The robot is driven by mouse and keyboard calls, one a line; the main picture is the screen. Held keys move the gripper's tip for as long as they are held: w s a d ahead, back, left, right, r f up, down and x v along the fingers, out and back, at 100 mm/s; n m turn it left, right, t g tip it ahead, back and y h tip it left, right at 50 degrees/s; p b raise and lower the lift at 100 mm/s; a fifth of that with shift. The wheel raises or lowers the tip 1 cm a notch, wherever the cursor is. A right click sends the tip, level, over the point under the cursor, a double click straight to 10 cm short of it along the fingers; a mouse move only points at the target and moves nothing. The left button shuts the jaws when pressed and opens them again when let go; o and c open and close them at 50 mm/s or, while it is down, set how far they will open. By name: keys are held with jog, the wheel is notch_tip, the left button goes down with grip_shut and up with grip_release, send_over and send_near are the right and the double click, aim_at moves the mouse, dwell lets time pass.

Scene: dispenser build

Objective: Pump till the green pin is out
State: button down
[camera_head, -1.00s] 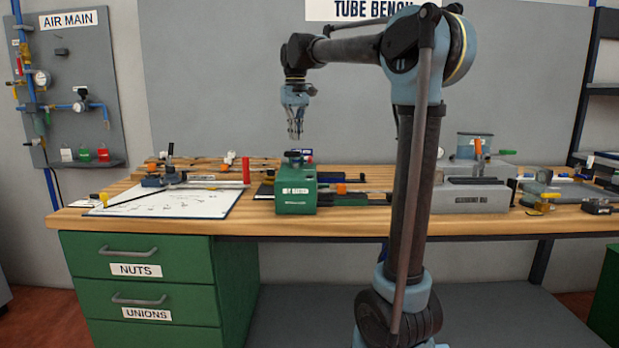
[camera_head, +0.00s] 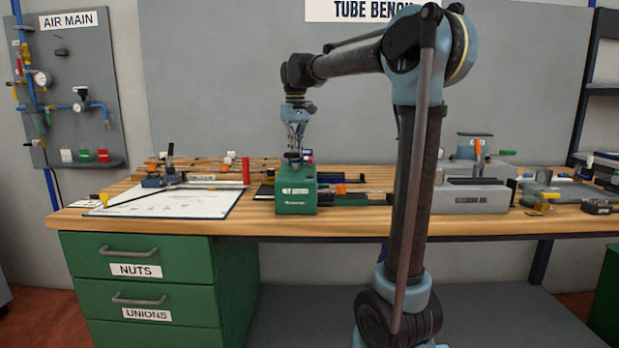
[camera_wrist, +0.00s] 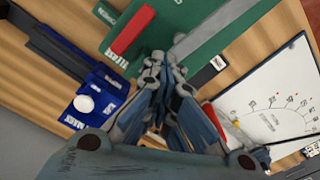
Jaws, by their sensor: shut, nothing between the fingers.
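A green dispenser block (camera_head: 297,198) with a white label on its front stands on the bench; its top also shows in the wrist view (camera_wrist: 118,38), with a red bar (camera_wrist: 132,30) and a grey strip (camera_wrist: 198,46) on it. My gripper (camera_head: 294,158) is shut and empty, pointing down at the top of the block. In the wrist view its fingertips (camera_wrist: 155,62) overlap the block's near edge and hide what is under them. I cannot tell whether they touch. I cannot make out a green pin.
A white printed sheet (camera_head: 165,204) lies left of the block. A grey labelled jig (camera_head: 470,196) stands to the right. A blue tray part (camera_wrist: 100,97) with a white round piece lies beside the block. The front bench edge is clear.

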jog(key=shift+d+f, duration=0.1)
jog(key=shift+f, duration=0.35)
jog(key=shift+s+f, duration=0.65)
jog(key=shift+s, duration=0.2)
jog(key=shift+w+f, duration=0.15)
jog(key=shift+f, duration=0.05)
jog(key=shift+w, duration=0.35)
jog(key=shift+w+r, duration=0.1)
jog(key=shift+w, duration=0.95)
jog(key=shift+s+r, duration=0.55)
jog(key=shift+s, duration=0.15)
jog(key=shift+r, duration=0.1)
